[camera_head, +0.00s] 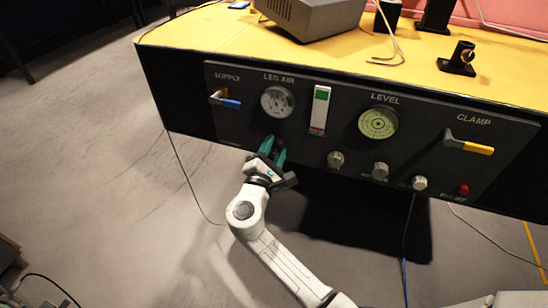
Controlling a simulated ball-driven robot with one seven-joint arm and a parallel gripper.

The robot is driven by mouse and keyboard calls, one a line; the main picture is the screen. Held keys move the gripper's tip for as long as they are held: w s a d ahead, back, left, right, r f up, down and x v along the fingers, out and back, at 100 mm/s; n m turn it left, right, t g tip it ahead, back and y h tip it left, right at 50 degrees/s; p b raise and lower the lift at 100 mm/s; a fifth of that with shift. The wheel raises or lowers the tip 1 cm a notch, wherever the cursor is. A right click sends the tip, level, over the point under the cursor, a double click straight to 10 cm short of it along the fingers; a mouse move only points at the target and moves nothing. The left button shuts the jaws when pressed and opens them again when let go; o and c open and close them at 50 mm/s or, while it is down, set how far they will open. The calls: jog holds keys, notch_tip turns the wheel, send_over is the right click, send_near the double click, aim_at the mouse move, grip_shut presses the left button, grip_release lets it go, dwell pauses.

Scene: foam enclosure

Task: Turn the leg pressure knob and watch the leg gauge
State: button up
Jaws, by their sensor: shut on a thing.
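The leg gauge (277,101) is a round white dial under the label LEG AIR on the dark front panel. Its needle is too small to read exactly. My gripper (272,147) has teal fingers and is at the panel just below this gauge. It is shut on the leg pressure knob, which the fingers hide almost wholly from view.
The panel (235,128) also bears a blue-handled supply valve (226,101), a green indicator (320,108), a level (378,122), three grey knobs (380,171), a yellow clamp lever (470,146) and a red button (463,189). Open floor (90,140) lies left.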

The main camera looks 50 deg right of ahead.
jog(key=m+b, duration=0.6)
jog(key=m, duration=0.1)
jog(key=shift+f+g, duration=0.3)
jog(key=shift+g, duration=0.1)
jog(key=m+b, duration=0.4)
jog(key=shift+w+r+m+h+b, duration=0.1)
jog(key=shift+r+m+h+b, duration=0.05)
jog(key=shift+m+h+b, duration=0.2)
jog(key=shift+m, duration=0.25)
jog(key=o, duration=1.1)
jog(key=shift+r, duration=0.1)
jog(key=shift+c, duration=0.2)
jog(key=shift+a, duration=0.1)
jog(key=r+p+v, duration=0.1)
jog(key=p+v, duration=0.1)
jog(key=v, duration=0.8)
jog(key=shift+a+f, duration=0.4)
jog(key=shift+f, duration=0.05)
